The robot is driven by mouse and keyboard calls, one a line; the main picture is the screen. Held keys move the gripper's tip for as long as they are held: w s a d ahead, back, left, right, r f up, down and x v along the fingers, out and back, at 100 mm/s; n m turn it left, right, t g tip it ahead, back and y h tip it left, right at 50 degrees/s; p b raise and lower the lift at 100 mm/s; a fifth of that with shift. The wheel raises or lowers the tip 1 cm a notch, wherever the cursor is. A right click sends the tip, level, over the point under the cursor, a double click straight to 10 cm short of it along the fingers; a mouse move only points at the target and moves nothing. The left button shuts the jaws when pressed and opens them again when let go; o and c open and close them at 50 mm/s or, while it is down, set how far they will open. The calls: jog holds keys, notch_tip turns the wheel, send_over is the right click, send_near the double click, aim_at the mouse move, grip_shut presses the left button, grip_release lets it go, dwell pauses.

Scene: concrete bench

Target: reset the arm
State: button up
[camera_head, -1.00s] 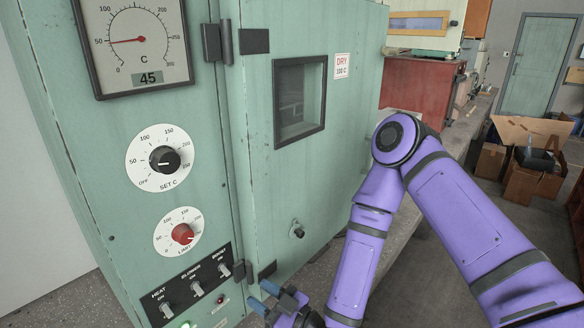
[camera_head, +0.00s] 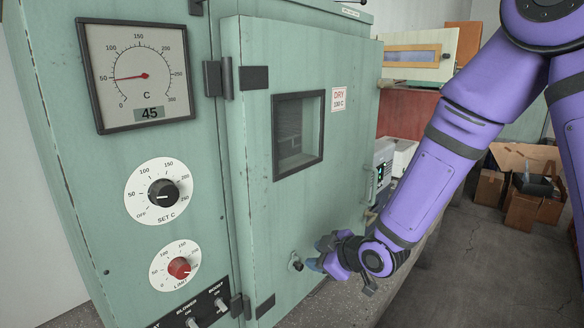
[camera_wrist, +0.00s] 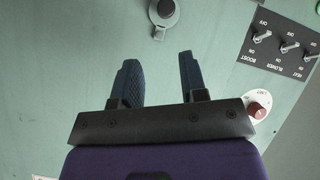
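My purple arm (camera_head: 424,190) comes down from the upper right in the head view. My gripper (camera_head: 318,254) is in front of the green cabinet's door (camera_head: 345,180), close to the small dark round fitting (camera_head: 296,262) low on it. In the wrist view my gripper (camera_wrist: 158,62) has its two dark blue fingers spread with nothing between them. The fitting also shows just beyond the fingertips in the wrist view (camera_wrist: 164,12).
The cabinet's front has a temperature gauge (camera_head: 137,73) reading 45, a black set knob (camera_head: 163,193), a red limit knob (camera_head: 179,267) and a switch panel (camera_head: 205,305). Cardboard boxes (camera_head: 522,192) stand on the floor at right. Open floor lies at lower right.

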jog(key=s+d+r+m+h, duration=0.3)
jog(key=d+r+m+h, duration=0.1)
jog(key=d+r, duration=0.4)
jog(key=s+d+r+m+h, duration=0.3)
jog(key=d+r, duration=0.4)
jog(key=d, duration=0.1)
jog(key=s+d+r+m+g, duration=0.1)
jog(key=s+d+r+m, duration=0.2)
jog(key=s, duration=0.7)
jog(key=s+d+r+m+g+h, duration=0.1)
jog(key=s+d+r+m, duration=0.3)
jog(key=s, duration=0.6)
jog(key=shift+d+r+g, duration=0.45)
jog(key=shift+d+g, duration=0.05)
jog(key=shift+d, duration=0.1)
